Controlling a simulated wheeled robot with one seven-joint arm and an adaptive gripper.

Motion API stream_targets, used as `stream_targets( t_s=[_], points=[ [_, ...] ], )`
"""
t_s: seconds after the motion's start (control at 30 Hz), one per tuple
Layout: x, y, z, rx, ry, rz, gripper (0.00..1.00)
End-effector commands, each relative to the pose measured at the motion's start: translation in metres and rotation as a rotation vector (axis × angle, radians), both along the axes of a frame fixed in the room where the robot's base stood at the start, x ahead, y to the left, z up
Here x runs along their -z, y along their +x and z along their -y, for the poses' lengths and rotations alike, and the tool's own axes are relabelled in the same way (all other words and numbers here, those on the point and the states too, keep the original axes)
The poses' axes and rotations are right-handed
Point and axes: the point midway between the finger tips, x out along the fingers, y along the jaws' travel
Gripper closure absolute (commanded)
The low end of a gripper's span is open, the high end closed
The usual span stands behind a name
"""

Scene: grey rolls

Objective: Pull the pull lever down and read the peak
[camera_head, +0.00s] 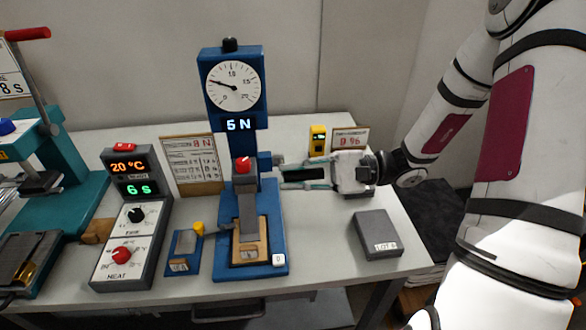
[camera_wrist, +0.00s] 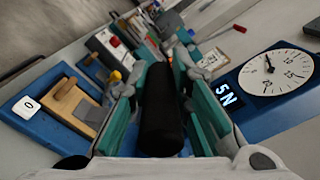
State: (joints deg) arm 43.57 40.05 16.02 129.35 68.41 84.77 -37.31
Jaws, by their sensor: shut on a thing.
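The blue pull tester (camera_head: 222,90) stands at the middle of the table. Its round dial (camera_head: 233,84) has the needle pointing left, and its display (camera_head: 239,124) reads 5 N. My gripper (camera_head: 284,178) reaches in from the right and is shut on the black grip of the pull lever (camera_head: 305,175). In the wrist view the black grip (camera_wrist: 161,115) lies between the teal fingers. The lever's joint to the tester is mostly hidden by the fingers. The dial (camera_wrist: 275,72) and display (camera_wrist: 228,96) also show there. A white button marked 0 (camera_head: 278,259) sits on the tester's base.
A heat and time control box (camera_head: 123,235) shows 20 °C and 6 s at the left, beside a teal press (camera_head: 70,185). A card (camera_head: 190,165) leans behind. A yellow device (camera_head: 318,140) and a 0.96 sign (camera_head: 349,139) stand behind my gripper; a grey box (camera_head: 376,233) lies in front.

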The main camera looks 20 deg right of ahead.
Motion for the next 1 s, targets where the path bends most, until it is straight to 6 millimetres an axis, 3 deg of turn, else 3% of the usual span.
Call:
stream_targets(
  t_s=[0.4, 0.43, 0.5, 0.83, 1.0],
  points=[
    [0.006, -0.003, 0.0, -0.003, -0.009, -0.009, 1.0],
    [0.006, -0.003, 0.0, -0.003, -0.009, -0.01, 0.75],
    [0.005, -0.003, 0.0, -0.002, -0.009, -0.009, 0.6],
    [0.003, -0.002, 0.002, -0.001, -0.005, -0.004, 0.6],
    [0.003, -0.004, 0.019, 0.003, -0.006, -0.003, 0.6]
  ],
)
